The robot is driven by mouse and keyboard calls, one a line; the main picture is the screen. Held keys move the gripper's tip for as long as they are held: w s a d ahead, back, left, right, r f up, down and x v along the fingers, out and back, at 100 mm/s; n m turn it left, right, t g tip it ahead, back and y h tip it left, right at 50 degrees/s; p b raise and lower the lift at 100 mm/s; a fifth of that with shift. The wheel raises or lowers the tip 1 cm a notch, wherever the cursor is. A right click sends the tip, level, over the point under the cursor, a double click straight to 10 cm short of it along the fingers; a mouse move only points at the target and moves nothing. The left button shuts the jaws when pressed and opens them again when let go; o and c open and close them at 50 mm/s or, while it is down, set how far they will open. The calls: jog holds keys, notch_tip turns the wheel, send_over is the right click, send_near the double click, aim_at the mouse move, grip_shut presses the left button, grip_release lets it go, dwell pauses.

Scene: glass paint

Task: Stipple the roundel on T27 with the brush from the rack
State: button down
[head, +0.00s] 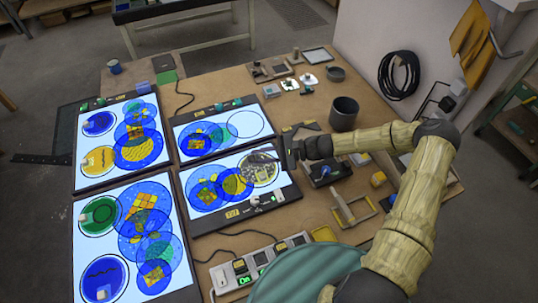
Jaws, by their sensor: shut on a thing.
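The lit panel (226,218) at the lower middle bears a small yellow label that seems to read T27. On it are overlapping blue discs with yellow patterns and, at its right end, a pale patterned roundel (262,174). My gripper (284,155) is at the upper right edge of this panel, beside the roundel. It is shut on a thin dark thing, apparently the brush (265,158), that reaches left over the roundel's upper part. I cannot tell whether its tip touches the glass. A wooden stand (351,210) on the right may be the rack.
Other lit panels stand at the upper middle (247,146), upper left (78,172) and lower left (76,235). A dark pot (344,113) stands behind my arm. A row of switch boxes (262,262) lies at the front, with cables nearby.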

jog(key=shift+x, duration=1)
jog(key=shift+r, duration=0.15)
jog(key=shift+f+b, duration=0.6)
jog(key=shift+f, duration=0.25)
jog(key=shift+d+f, duration=0.1)
jog(key=shift+f, duration=0.2)
dwell(0.4)
jog(key=shift+r+p, duration=0.55)
jog(key=shift+r, duration=0.6)
